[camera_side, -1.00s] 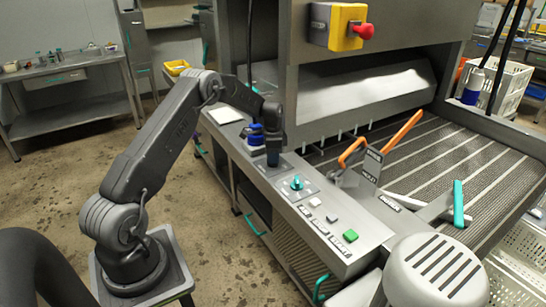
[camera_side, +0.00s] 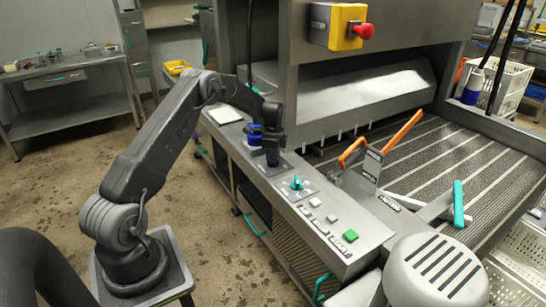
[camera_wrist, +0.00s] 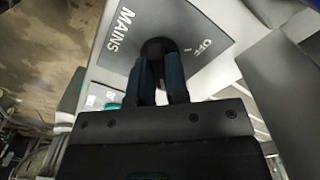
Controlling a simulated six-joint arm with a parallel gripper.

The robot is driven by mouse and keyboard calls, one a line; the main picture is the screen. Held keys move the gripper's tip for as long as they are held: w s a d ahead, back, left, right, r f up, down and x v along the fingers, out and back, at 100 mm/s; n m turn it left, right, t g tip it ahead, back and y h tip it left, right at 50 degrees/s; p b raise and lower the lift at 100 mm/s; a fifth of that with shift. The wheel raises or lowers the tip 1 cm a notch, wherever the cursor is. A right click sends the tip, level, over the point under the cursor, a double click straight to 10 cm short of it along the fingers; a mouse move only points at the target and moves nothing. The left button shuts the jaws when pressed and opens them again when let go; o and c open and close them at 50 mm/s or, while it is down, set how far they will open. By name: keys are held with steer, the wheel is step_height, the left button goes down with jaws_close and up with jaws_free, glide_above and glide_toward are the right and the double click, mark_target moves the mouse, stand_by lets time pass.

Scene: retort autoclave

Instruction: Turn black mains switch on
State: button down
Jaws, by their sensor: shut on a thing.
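In the side view my gripper (camera_side: 272,158) points straight down at the far part of the sloping control panel (camera_side: 368,238). There the fingers hide the switch. I cannot tell which mark the knob points to.
A teal knob (camera_side: 297,183) is nearer on the panel, followed by white buttons and a green button (camera_side: 350,235). A blue object (camera_side: 254,134) stands close behind my gripper. A yellow box with a red knob (camera_side: 364,31) is above. Orange-handled levers (camera_side: 352,152) stand to the right.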

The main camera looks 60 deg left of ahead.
steer(key=c, duration=1.1)
jaws_free()
step_height(320, 180, up, 14)
steer(key=shift+f, duration=0.1)
steer(key=s+d+r+n+t, duration=0.1)
steer(key=s+d+r, duration=0.2)
steer(key=d+r, duration=0.25)
steer(key=s+d+r+n+t, duration=0.1)
steer(key=s+d+r+n, duration=0.2)
steer(key=d, duration=0.4)
steer(key=s+d+r, duration=0.3)
steer(key=d+r, duration=0.3)
steer(key=s+d+n+t, duration=0.1)
steer(key=s+d, duration=0.3)
steer(key=s, duration=0.2)
steer(key=s+d+f+n+t, duration=0.1)
steer(key=s+d+n, duration=0.1)
steer(key=s+d, duration=0.3)
steer(key=s+d+f+n+t, duration=0.1)
steer(key=s+d, duration=0.3)
steer(key=s, duration=0.5)
steer(key=shift+s+d+n+t, duration=0.1)
steer(key=shift+d+n+t, duration=0.15)
steer(key=shift+n, duration=0.35)
